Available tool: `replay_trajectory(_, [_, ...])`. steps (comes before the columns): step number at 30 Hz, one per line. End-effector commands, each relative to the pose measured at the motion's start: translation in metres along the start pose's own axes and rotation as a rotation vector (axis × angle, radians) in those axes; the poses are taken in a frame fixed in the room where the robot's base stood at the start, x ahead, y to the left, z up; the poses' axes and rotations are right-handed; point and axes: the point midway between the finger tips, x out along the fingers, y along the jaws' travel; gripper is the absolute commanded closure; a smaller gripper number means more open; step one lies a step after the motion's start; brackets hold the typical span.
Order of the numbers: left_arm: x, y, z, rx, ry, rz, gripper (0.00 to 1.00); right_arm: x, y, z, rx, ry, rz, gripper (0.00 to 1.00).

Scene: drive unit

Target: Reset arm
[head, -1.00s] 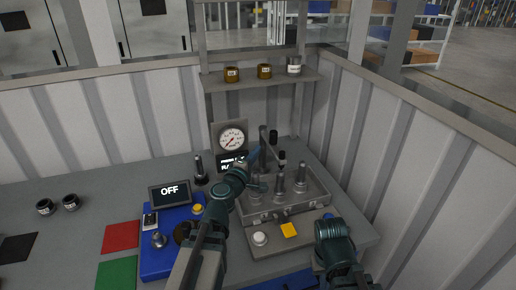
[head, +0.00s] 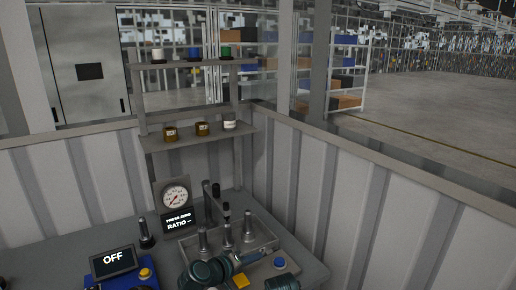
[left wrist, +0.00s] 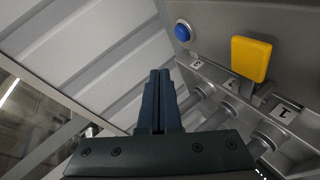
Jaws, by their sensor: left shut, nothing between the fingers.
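My left arm comes in low in the head view, and its gripper (head: 268,256) points right, in front of the clear-walled fixture (head: 188,245) with upright metal posts. In the left wrist view the left gripper (left wrist: 160,74) is shut, its fingers together and empty. Its tips are apart from the yellow block (left wrist: 251,58) and the blue round button (left wrist: 183,31) in that view. In the head view the yellow block (head: 241,281) and the blue button (head: 279,263) lie near the fingers. Only a rounded part of my right arm shows at the bottom edge; its gripper is hidden.
A dial gauge (head: 175,197) stands above a display (head: 179,221) reading "PRESS ZERO RATIO --". A screen (head: 113,260) reads "OFF". A shelf (head: 150,144) with jars stands behind. Ribbed walls (head: 330,180) close off the back and right.

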Motion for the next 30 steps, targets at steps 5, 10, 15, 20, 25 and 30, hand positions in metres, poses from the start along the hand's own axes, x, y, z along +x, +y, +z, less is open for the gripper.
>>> replay_trajectory(5, [0.003,-0.040,0.109,0.313,-0.406,-0.271,1.00,0.000,0.000,0.000,0.000,0.000,0.000,1.00])
replay_trajectory(10, [-0.034,-0.087,0.158,0.529,-0.692,-0.566,1.00,0.000,0.000,0.000,0.000,0.000,0.000,1.00])
replay_trajectory(15, [-0.071,-0.112,0.169,0.643,-0.843,-0.794,1.00,0.000,0.000,0.000,0.000,0.000,0.000,1.00])
replay_trajectory(20, [-0.088,-0.119,0.169,0.681,-0.892,-0.894,1.00,0.000,0.000,0.000,0.000,0.000,0.000,1.00])
replay_trajectory(25, [-0.091,-0.120,0.168,0.684,-0.899,-0.910,1.00,0.000,0.000,0.000,0.000,0.000,0.000,1.00])
replay_trajectory(30, [-0.090,-0.120,0.168,0.684,-0.898,-0.908,1.00,0.000,0.000,0.000,0.000,0.000,0.000,1.00])
